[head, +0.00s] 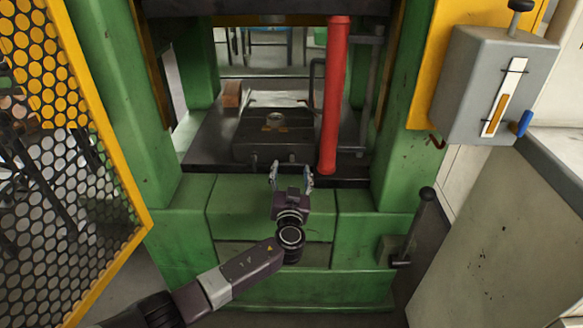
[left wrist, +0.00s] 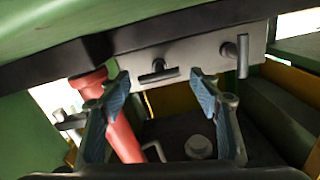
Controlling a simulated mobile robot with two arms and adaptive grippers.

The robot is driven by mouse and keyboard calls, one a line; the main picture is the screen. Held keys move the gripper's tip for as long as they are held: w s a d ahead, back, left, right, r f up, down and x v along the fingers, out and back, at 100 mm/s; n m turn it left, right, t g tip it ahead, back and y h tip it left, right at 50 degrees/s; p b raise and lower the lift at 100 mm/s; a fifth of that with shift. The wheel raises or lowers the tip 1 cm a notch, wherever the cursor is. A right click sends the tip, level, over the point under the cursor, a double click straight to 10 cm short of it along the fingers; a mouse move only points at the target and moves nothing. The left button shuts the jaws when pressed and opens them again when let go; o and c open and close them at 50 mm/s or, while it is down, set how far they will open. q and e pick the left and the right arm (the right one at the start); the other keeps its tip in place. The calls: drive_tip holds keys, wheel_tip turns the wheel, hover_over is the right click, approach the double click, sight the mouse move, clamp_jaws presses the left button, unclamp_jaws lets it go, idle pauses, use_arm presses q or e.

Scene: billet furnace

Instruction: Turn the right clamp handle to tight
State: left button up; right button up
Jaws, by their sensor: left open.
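My left gripper (head: 291,174) is open and empty in front of the green press, over the front edge of its dark bed. In the left wrist view, a grey plate (left wrist: 203,57) carries two dark T-shaped handles. One handle (left wrist: 158,71) has its bar roughly level and shows in the gap between my open fingers (left wrist: 160,86), apart from them. The other handle (left wrist: 243,55) has its bar upright, beyond the picture's right finger. I cannot tell for sure which one is the right clamp handle. My right gripper is not in view.
A red post (head: 334,95) stands right of the dark block (head: 273,138) on the press bed. A yellow mesh guard (head: 65,150) is at left. A grey control box (head: 495,85) and a black lever (head: 413,225) are at right.

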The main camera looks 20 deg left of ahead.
sight(292, 159)
use_arm(q)
drive_tip(key=shift+x, duration=1.1)
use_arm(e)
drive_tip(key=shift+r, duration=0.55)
use_arm(q)
drive_tip(key=c, duration=0.9)
